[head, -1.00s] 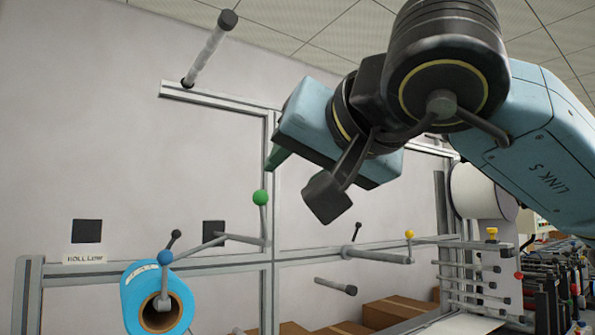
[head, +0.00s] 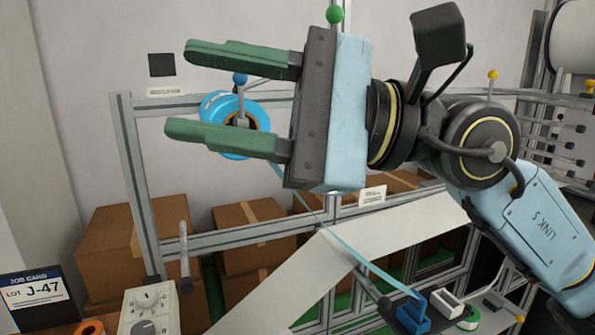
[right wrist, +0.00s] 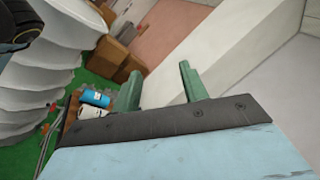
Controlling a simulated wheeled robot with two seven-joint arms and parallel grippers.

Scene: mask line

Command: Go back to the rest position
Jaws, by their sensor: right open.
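My right gripper (head: 208,99) has two green fingers set wide apart, with nothing between them. It points left across the upper middle of the head view, in front of the frame and a blue roll (head: 212,107). The roll hangs behind the fingers and is partly hidden by them. In the right wrist view the green fingers (right wrist: 160,87) also stand apart and empty. My left gripper is not in view.
A metal frame (head: 128,165) stands behind the gripper, with cardboard boxes (head: 112,235) below. A white web (head: 290,280) slopes across the lower middle. A job card (head: 32,295) and a dial box (head: 148,308) stand at lower left.

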